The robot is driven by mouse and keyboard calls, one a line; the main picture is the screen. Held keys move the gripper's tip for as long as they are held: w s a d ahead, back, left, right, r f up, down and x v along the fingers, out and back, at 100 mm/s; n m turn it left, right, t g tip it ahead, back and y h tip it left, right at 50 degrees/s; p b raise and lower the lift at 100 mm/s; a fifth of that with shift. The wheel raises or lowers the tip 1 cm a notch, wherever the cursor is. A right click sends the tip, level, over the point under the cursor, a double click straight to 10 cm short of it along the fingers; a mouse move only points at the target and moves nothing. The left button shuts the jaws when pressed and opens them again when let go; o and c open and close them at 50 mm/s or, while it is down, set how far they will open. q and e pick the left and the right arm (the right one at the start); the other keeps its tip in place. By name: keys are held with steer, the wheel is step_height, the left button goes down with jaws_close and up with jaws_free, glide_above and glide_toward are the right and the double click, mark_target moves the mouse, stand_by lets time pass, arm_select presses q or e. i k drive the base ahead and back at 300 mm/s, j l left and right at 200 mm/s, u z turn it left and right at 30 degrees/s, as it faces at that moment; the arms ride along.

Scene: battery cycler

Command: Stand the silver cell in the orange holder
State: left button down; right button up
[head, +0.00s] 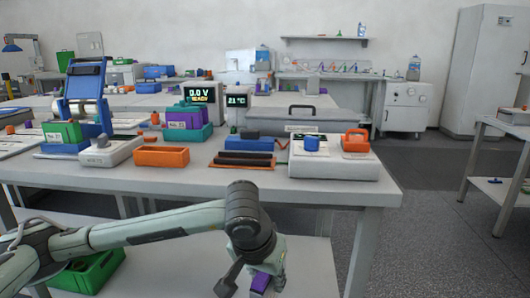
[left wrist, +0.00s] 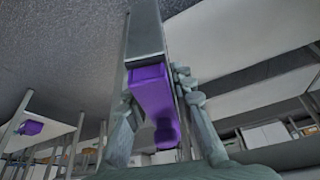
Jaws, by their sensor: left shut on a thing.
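My left gripper (head: 264,276) is low in front of the near table in the head view. It is shut on a purple block-like thing (head: 260,283), which also shows between the fingers in the left wrist view (left wrist: 152,92). An open orange box (head: 162,156), which looks like the orange holder, sits on the table near its front edge, up and left of the gripper. I cannot make out the silver cell for certain in either view. My right gripper is not in view.
The near table's front edge (head: 200,192) lies between the gripper and the tabletop. A dark roller-like item on an orange base (head: 243,160) and a white unit (head: 330,164) with an orange handle stand right of the box. A green crate (head: 88,272) is low at left.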

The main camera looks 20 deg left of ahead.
mark_target(162, 161)
steer(key=j, duration=0.65)
steer(key=k+j+u, duration=0.15)
steer(key=j, duration=0.5)
